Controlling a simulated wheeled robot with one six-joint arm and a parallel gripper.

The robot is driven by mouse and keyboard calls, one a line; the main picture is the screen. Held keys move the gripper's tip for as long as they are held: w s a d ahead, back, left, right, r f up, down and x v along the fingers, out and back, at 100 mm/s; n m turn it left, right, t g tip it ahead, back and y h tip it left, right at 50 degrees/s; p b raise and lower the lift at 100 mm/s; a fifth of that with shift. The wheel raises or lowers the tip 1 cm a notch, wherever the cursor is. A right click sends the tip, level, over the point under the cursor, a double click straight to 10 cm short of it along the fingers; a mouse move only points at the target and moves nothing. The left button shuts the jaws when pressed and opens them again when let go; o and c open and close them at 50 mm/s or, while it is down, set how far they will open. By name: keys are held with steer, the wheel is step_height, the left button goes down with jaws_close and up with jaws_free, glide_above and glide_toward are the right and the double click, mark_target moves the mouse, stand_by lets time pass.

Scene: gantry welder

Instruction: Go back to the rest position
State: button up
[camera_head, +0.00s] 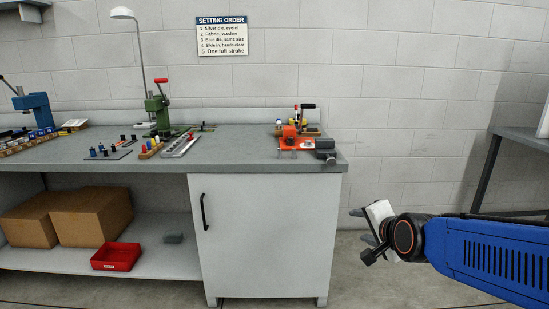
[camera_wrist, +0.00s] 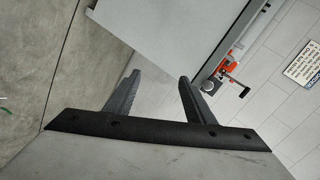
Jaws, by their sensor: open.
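My gripper (camera_head: 364,227) is at the right of the head view, at the end of my blue arm. It hangs in free air to the right of the bench cabinet, below the level of the bench top. In the wrist view my gripper (camera_wrist: 160,88) shows two dark fingers spread apart with nothing between them. The gripper is open and empty. It touches nothing that I can see.
A grey workbench (camera_head: 240,157) with a white cabinet (camera_head: 265,235) stands left of my gripper. On it are a green press (camera_head: 159,112) and an orange device (camera_head: 295,141). A red bin (camera_head: 116,257) and cardboard boxes (camera_head: 90,218) sit below. Another table (camera_head: 525,136) stands at right.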

steer(key=s+d+f+n+g, duration=0.1)
steer(key=s+n, duration=0.3)
steer(key=s, duration=0.4)
steer(key=s+d+f+n+g, duration=0.2)
steer(key=s+n+g, duration=0.1)
steer(key=s, duration=0.4)
steer(key=s+d+f+n+g+h, duration=0.1)
steer(key=s+d+f+n+g, duration=0.1)
steer(key=s+n, duration=0.3)
steer(key=s+g, duration=0.1)
steer(key=s, duration=0.2)
steer(key=shift+s+f+n, duration=0.15)
steer(key=shift+s+n, duration=0.15)
steer(key=shift+s, duration=0.05)
steer(key=shift+c, duration=0.7)
